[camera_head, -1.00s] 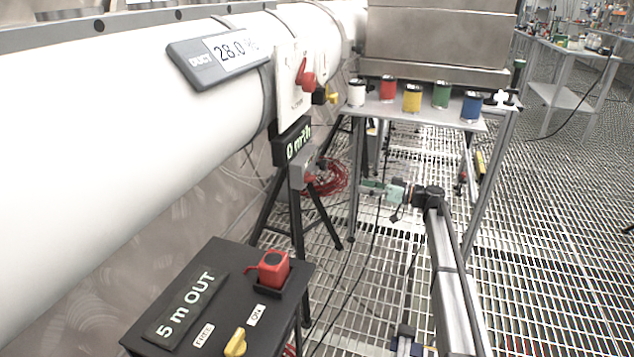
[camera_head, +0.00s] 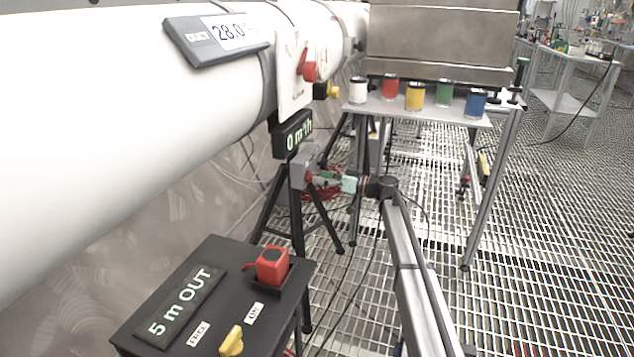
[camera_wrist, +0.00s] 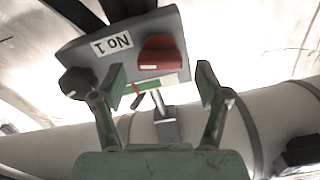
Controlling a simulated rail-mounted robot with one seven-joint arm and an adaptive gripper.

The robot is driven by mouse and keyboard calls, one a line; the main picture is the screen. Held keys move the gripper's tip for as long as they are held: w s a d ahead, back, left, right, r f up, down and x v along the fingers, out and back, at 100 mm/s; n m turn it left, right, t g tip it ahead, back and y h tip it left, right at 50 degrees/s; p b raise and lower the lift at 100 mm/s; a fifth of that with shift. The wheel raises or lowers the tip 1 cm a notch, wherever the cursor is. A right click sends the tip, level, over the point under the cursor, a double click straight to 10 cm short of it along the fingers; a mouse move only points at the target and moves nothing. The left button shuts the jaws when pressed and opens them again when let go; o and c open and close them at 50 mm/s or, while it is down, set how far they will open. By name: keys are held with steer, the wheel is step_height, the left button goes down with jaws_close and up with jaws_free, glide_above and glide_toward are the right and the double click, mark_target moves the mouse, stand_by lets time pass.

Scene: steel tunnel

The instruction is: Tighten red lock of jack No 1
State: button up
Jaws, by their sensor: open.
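Jack No 1 shows in the wrist view as a grey head with an upside-down "No 1" label (camera_wrist: 112,44). The red lock (camera_wrist: 160,52) is on its face, right of the label, and a dark grey knob (camera_wrist: 77,83) is at its left corner. My gripper (camera_wrist: 162,80) is open and empty. Its fingers point at the jack head, with the red lock ahead and roughly between the tips, apparently not touched. In the head view my gripper (camera_head: 322,180) is beside the small grey jack head (camera_head: 302,163) below the duct. The red lock is hard to make out there.
The white duct (camera_head: 120,110) runs along the left. A table (camera_head: 420,112) with several coloured cans is behind my arm. Red cable (camera_head: 325,190) lies behind the gripper. Grating floor is open at right.

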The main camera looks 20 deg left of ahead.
steer(key=shift+a, duration=1)
steer(key=c, duration=1.2)
steer(key=shift+o, duration=0.2)
